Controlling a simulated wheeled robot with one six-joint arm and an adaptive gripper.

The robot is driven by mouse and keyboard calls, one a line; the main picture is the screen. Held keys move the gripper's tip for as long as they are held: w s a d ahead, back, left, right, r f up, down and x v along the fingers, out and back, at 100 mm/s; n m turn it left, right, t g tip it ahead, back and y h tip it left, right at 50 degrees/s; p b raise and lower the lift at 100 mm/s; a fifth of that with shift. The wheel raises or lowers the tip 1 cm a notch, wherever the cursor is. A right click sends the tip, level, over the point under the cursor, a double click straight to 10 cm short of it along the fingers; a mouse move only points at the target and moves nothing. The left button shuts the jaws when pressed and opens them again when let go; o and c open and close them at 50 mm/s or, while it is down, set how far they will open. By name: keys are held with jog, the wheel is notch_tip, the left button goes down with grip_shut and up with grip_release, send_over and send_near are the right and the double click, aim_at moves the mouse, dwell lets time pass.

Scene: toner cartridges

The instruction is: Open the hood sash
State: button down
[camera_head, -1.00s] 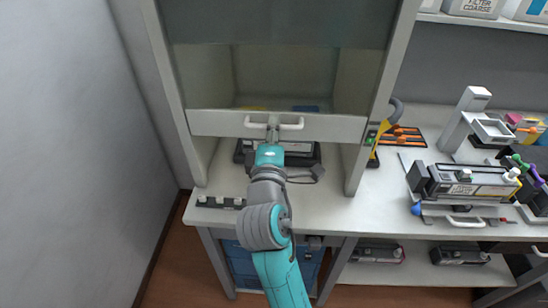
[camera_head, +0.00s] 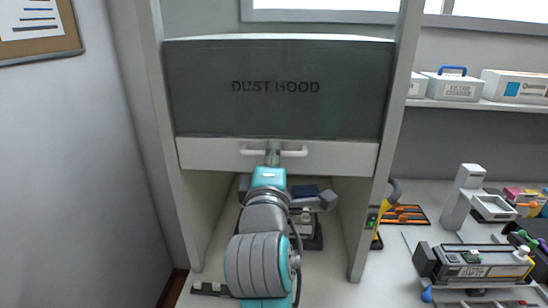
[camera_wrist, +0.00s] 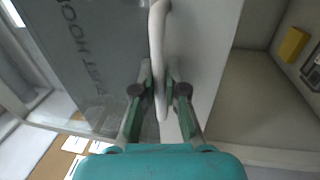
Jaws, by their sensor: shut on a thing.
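The hood sash (camera_head: 330,160) is a grey panel marked DUST HOOD with a pale bottom rail. It is partly raised, with an open gap below it. A white bar handle (camera_head: 294,153) sits on the rail. My gripper (camera_head: 273,154) is shut on this handle. In the wrist view, the handle (camera_wrist: 157,35) runs between the two green fingers of my gripper (camera_wrist: 160,90). My arm hides part of the hood's inside and the counter.
Inside the hood, a dark device (camera_head: 312,232) stands partly behind my arm. To the right are a cartridge unit (camera_head: 480,262), a white stand (camera_head: 463,205) and an orange-and-black tray (camera_head: 405,215). The hood's right post (camera_head: 372,230) stands beside my arm.

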jog(key=c, duration=1.2)
grip_release()
jog(key=shift+s, duration=0.1)
jog(key=s+f, duration=0.2)
jog(key=s, duration=0.9)
jog(key=shift+s+f, duration=0.15)
jog(key=shift+s, duration=0.15)
